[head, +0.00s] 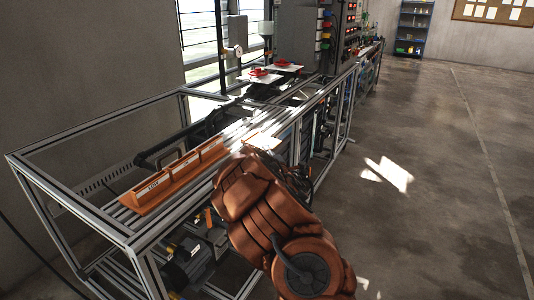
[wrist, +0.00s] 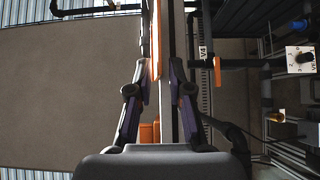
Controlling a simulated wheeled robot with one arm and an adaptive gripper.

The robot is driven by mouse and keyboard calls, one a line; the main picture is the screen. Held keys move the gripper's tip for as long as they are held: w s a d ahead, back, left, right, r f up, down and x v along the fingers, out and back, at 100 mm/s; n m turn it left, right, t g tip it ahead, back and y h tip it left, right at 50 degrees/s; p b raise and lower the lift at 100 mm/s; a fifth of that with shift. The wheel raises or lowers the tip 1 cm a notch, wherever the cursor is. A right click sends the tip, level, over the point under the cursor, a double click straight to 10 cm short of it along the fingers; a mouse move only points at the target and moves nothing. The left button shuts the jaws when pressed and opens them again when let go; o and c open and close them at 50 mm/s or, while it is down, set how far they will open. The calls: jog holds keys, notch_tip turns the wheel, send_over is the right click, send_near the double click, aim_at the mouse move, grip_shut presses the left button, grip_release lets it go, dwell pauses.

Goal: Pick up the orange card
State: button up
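My gripper (wrist: 159,76) is open in the wrist view, its two dark fingers apart. A thin upright orange strip (wrist: 155,45) and a pale rail run through the gap between the fingers. I cannot tell whether this strip is the orange card or the edge of a holder. In the head view, a long orange holder (head: 165,187) with white labels lies along the near part of the metal frame bench. My copper-coloured arm covers the bench to its right and hides the gripper there. No card shows clearly apart from the holder.
The metal frame bench (head: 72,193) has open sides and rails. A motor (head: 188,262) sits on its lower level. White plates with red parts (head: 260,73) stand farther back. A knob box (wrist: 301,59) shows at the right of the wrist view. The floor right of the bench is clear.

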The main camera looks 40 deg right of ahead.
grip_shut()
dwell(0.5)
notch_tip(320, 180, up, 2)
jog(key=shift+r, duration=0.2)
jog(key=s+a+r+b, duration=0.2)
jog(key=s+a+b, duration=0.1)
jog(key=s, duration=0.3)
jog(key=s+a+r+b, duration=0.3)
jog(key=s+b, duration=0.3)
jog(key=shift+s+a, duration=0.2)
jog(key=shift+a, duration=0.1)
dwell(0.6)
dwell(0.8)
